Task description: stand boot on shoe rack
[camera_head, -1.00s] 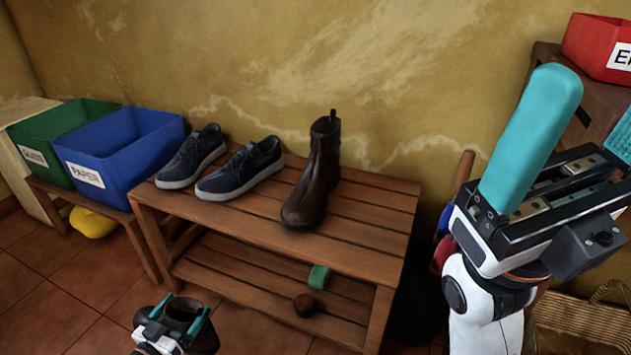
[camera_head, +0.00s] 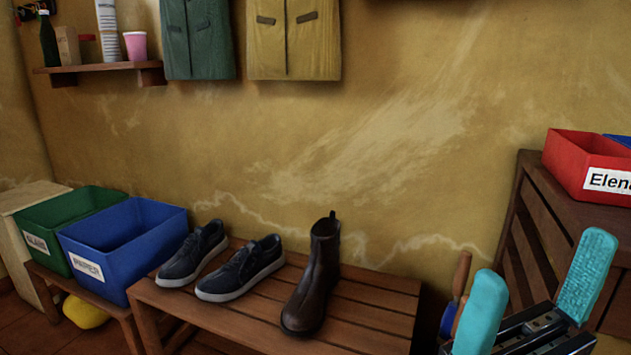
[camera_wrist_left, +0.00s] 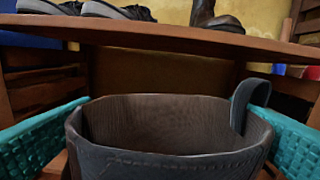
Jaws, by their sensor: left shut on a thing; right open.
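A dark brown boot (camera_head: 316,276) stands upright on the wooden shoe rack (camera_head: 372,318), right of a pair of dark blue sneakers (camera_head: 240,270). In the left wrist view, my left gripper (camera_wrist_left: 165,140) is shut on a second boot (camera_wrist_left: 165,160), its teal fingers at both sides of the open shaft. A pull loop shows at the shaft's right. The boot is in front of the rack, its opening below the top edge in that view; its foot is hidden. My right gripper (camera_head: 535,300) is open and empty at the lower right of the head view.
A blue paper bin (camera_head: 125,245) and a green bin (camera_head: 65,225) stand left of the rack. A red bin (camera_head: 590,165) sits on a wooden cabinet at right. The rack top right of the standing boot is clear. Coats hang above.

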